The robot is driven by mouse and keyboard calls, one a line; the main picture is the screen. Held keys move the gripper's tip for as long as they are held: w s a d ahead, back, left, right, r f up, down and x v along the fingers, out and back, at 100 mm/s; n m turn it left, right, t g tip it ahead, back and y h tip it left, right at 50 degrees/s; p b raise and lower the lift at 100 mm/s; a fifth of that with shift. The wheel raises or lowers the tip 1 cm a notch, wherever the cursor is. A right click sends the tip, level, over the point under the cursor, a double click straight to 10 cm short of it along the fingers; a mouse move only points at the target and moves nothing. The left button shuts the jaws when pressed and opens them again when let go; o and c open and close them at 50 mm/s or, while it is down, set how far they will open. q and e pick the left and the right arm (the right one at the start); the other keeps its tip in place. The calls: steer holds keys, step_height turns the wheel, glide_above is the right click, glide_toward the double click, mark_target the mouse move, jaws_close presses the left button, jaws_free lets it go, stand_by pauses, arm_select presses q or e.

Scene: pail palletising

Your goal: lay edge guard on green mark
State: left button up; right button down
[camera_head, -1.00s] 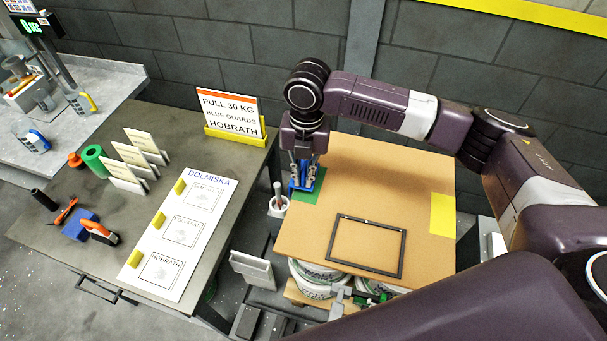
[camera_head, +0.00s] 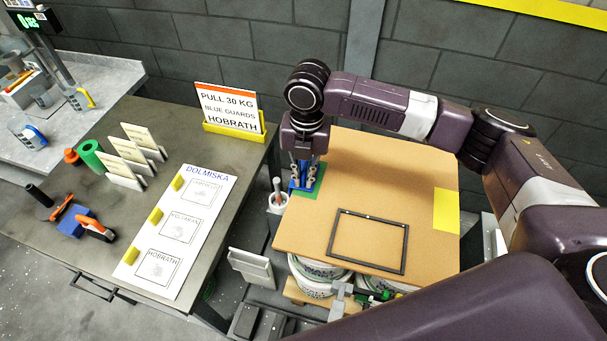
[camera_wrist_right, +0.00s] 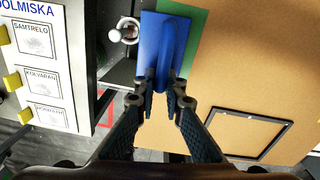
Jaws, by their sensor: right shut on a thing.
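My right gripper (camera_head: 304,178) is shut on a blue edge guard (camera_wrist_right: 161,45) at the left edge of the brown board (camera_head: 390,170). The guard lies over the green mark (camera_wrist_right: 195,28), whose right part shows beside it in the wrist view. In the head view the green mark (camera_head: 304,199) shows under and in front of the guard. The guard reaches the board's left edge; whether it fully touches the board is hard to tell. My left gripper is not in view.
A black frame (camera_head: 332,238) and a yellow patch (camera_head: 446,210) are on the board. Pails (camera_head: 312,284) stand under it. A table with a white sheet (camera_head: 184,225) and a sign (camera_head: 228,104) is at left. A pot with a handle (camera_head: 277,201) is by the board's left edge.

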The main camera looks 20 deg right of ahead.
steer(key=c, duration=1.9)
jaws_free()
steer(key=shift+c, duration=0.2)
step_height(320, 180, up, 11)
steer(key=shift+d, duration=0.1)
steer(key=shift+r, duration=0.4)
